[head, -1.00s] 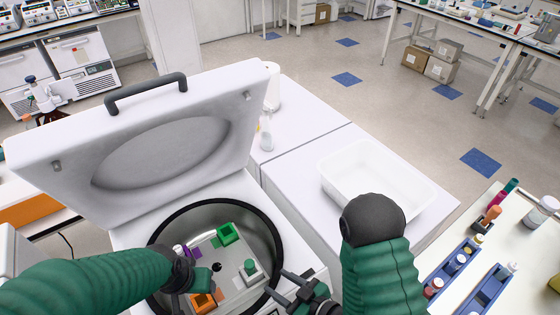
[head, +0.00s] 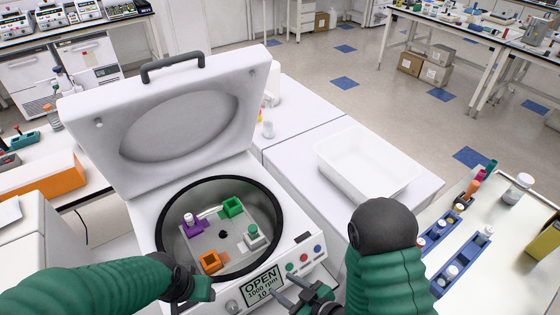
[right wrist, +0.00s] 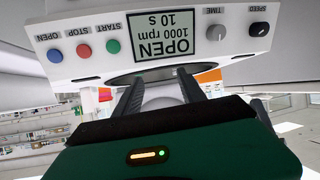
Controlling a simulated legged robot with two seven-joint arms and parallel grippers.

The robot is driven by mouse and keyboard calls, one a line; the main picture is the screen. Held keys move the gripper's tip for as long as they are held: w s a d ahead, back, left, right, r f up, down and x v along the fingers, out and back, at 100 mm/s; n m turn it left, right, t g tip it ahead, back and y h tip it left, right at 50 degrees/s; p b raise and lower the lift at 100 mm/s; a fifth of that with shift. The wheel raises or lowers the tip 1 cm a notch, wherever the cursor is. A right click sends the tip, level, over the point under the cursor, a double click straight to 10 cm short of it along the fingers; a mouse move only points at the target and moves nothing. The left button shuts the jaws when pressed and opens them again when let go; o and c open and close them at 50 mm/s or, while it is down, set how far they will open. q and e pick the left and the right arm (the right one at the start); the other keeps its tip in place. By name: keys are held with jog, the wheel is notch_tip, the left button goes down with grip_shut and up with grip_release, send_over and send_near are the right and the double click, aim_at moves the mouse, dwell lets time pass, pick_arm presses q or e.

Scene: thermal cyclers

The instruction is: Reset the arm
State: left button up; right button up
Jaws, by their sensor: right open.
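My right gripper (head: 284,290) is open and empty in front of the centrifuge (head: 178,219), by its control panel. In the right wrist view its two fingers (right wrist: 160,92) stand apart below the panel. My left gripper (head: 190,288) is at the centrifuge's front left, outside the bowl; its jaws are unclear. The lid (head: 180,120) stands open. The rotor (head: 207,243) carries a green holder (head: 232,206), an orange holder (head: 211,262), a purple holder with a white-capped tube (head: 189,220), and a pale holder with a green-topped tube (head: 253,236).
A white tray (head: 367,162) sits on the counter to the right. Blue tube racks (head: 462,276) and bottles stand on the right table (head: 500,250). The raised lid stands behind the bowl. The panel display (right wrist: 160,35) reads OPEN, 1000 rpm, 10 s.

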jog(key=w+d+r+m+g+h, duration=0.1)
jog(key=w+d+m+h, duration=0.4)
jog(key=d, duration=0.6)
pick_arm(q)
jog(key=shift+b+x, duration=0.9)
jog(key=shift+x, duration=0.25)
pick_arm(e)
jog(key=s+d+r+m+g+h, duration=0.3)
jog(key=s+d+r+m+g, duration=0.1)
jog(key=s, duration=0.6)
jog(key=d+r+g, duration=0.1)
jog(key=d+r, duration=0.1)
jog(key=d, duration=0.1)
jog(key=shift+h, duration=0.4)
pick_arm(q)
jog(key=shift+w, duration=0.15)
pick_arm(e)
jog(key=shift+r, duration=0.1)
